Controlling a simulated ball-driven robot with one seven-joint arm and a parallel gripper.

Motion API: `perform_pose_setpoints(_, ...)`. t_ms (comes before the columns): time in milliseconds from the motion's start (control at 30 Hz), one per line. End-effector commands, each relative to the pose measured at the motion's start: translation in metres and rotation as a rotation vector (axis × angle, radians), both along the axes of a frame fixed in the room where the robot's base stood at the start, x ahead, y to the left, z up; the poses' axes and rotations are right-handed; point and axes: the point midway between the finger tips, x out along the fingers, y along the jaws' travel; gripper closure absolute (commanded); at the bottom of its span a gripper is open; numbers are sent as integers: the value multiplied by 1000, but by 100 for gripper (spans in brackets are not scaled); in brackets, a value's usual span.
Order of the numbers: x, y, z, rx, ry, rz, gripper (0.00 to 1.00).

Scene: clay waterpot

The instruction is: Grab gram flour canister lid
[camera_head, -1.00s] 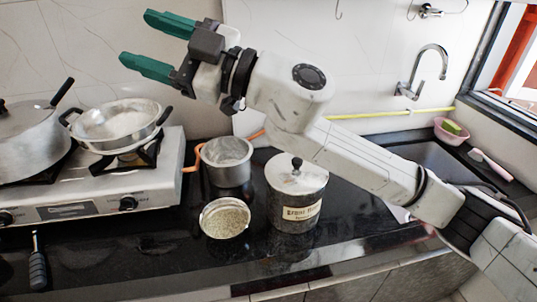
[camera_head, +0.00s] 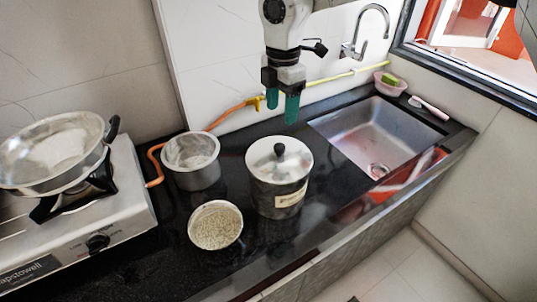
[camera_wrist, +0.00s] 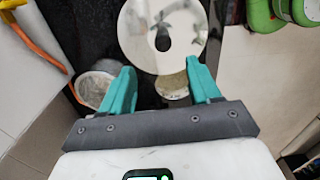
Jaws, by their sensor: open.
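The gram flour canister (camera_head: 276,197) is a metal cylinder with a paper label, standing on the black counter. Its shiny round lid (camera_head: 297,163) is on top, with a black knob (camera_head: 279,149) at the centre. In the wrist view the lid (camera_wrist: 140,45) is seen from above, just beyond the fingertips, with the knob (camera_wrist: 162,42) dark in its middle. My gripper (camera_head: 281,108) has green fingers and points down, open and empty. It appears above and behind the lid, apart from it. The wrist view also shows my gripper (camera_wrist: 160,78) with its fingers spread.
A steel pot (camera_head: 192,165) and a bowl of grains (camera_head: 215,229) stand left of the canister. A gas stove (camera_head: 120,225) with a pan is farther left. The sink (camera_head: 375,135) is at right. A yellow-orange hose (camera_head: 235,110) runs along the wall.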

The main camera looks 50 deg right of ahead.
Motion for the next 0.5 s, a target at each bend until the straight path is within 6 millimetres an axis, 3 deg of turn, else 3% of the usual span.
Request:
perform_pose_setpoints(300, 1, 2, -44, 8, 1, 4, 38)
perform_pose_setpoints(500, 1, 1, -61, 9, 0, 6, 38)
